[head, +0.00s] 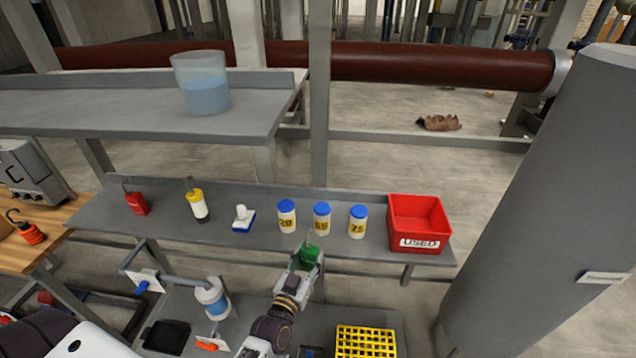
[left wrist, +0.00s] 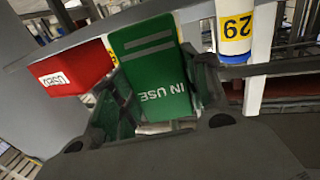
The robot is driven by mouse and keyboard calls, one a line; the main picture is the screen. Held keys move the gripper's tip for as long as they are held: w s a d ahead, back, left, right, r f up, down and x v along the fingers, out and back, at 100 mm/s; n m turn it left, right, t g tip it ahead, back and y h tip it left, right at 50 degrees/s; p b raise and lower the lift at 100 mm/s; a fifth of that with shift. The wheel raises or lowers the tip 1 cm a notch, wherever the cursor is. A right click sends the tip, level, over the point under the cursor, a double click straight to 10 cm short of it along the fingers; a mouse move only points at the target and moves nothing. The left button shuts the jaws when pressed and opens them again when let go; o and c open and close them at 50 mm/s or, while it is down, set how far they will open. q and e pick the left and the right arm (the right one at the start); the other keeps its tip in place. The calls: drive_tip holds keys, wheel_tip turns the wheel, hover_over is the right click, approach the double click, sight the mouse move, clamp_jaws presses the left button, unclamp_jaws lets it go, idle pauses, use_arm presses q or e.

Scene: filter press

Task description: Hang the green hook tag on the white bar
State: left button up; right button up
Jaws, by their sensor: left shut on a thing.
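My left gripper (head: 308,257) is shut on the green hook tag (head: 309,253), just in front of the grey shelf's front edge. A thin hook stands up from the tag's top. In the left wrist view the green tag (left wrist: 160,80) reads IN USE upside down, between the fingers (left wrist: 155,115). Its hook is hidden there. I cannot pick out the white bar with certainty; a grey pipe (head: 185,280) with valves runs below the shelf. My right gripper is not in view.
The grey shelf (head: 265,241) carries several blue-capped bottles (head: 322,218), a white-and-blue item (head: 243,219), a red tag (head: 137,203), a yellow-and-white item (head: 198,206) and a red USED bin (head: 418,222). A yellow rack (head: 365,342) is below. A large grey cylinder (head: 550,200) stands right.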

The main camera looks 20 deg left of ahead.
sight(308, 271)
use_arm(q)
drive_tip(key=shift+f+b, duration=1.85)
drive_tip(key=shift+f+b, duration=0.4)
drive_tip(key=shift+d, duration=0.1)
